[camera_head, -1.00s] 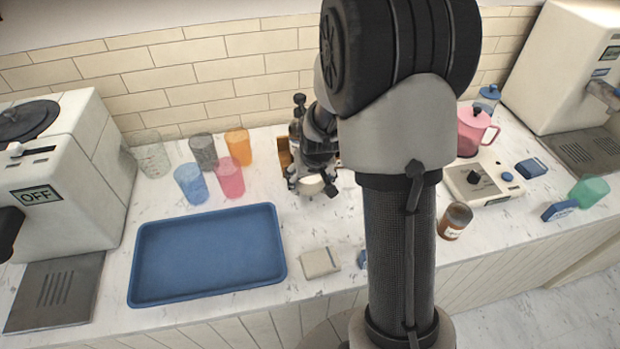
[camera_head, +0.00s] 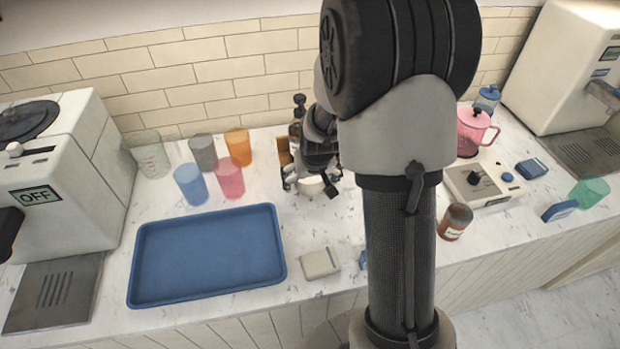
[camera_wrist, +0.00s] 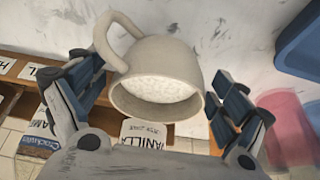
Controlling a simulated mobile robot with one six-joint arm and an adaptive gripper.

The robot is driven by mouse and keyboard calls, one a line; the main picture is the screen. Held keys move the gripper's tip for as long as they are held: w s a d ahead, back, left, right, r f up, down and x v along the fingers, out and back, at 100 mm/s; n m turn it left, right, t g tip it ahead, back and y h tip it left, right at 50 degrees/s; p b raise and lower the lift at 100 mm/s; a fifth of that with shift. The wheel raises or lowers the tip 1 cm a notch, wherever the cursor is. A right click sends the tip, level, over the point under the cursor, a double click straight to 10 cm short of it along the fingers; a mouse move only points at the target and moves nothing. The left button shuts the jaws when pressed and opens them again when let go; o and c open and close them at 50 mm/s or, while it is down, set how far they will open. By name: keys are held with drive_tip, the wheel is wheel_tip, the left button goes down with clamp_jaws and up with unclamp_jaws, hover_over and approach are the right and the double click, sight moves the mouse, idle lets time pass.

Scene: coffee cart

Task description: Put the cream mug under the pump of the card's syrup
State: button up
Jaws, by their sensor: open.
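The cream mug (camera_wrist: 165,62) is between the two spread fingers of my gripper (camera_wrist: 155,80) in the wrist view. Its pale, speckled inside shows through the mouth. Its handle is at the upper left, close to the left finger; I cannot tell whether either finger touches the mug. In the head view the mug (camera_head: 311,186) shows as a small pale shape on the counter beneath my gripper (camera_head: 313,182). A label reading VANILLA (camera_wrist: 143,132) lies just beyond the mug's rim in the wrist view. The syrup pumps are mostly hidden by my arm.
A wooden rack (camera_wrist: 30,70) with partly readable labels is beside the mug. A blue tray (camera_head: 140,270) and coloured cups (camera_head: 229,180) stand to the left. A beige box (camera_head: 320,263), a brown jar (camera_head: 454,222) and a pink pitcher (camera_head: 472,132) are nearer or right.

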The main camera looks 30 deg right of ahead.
drive_tip(key=shift+r, duration=0.35)
drive_tip(key=s+a+r+n+p, duration=0.1)
drive_tip(key=s+a+r, duration=0.25)
drive_tip(key=r, duration=0.35)
drive_tip(key=s+a+r+p, duration=0.2)
drive_tip(key=s+a+r, duration=0.1)
drive_tip(key=s+r, duration=0.25)
drive_tip(key=s+a+r+n+p, duration=0.1)
drive_tip(key=s+a+r, duration=0.25)
drive_tip(key=r, duration=0.45)
drive_tip(key=s+a+r, duration=0.1)
drive_tip(key=s+a, duration=0.1)
drive_tip(key=s, duration=0.4)
drive_tip(key=s+a+r+n+y, duration=0.1)
drive_tip(key=s+a+r, duration=0.1)
drive_tip(key=s, duration=0.5)
drive_tip(key=shift+s, duration=0.15)
drive_tip(key=shift+a, duration=0.15)
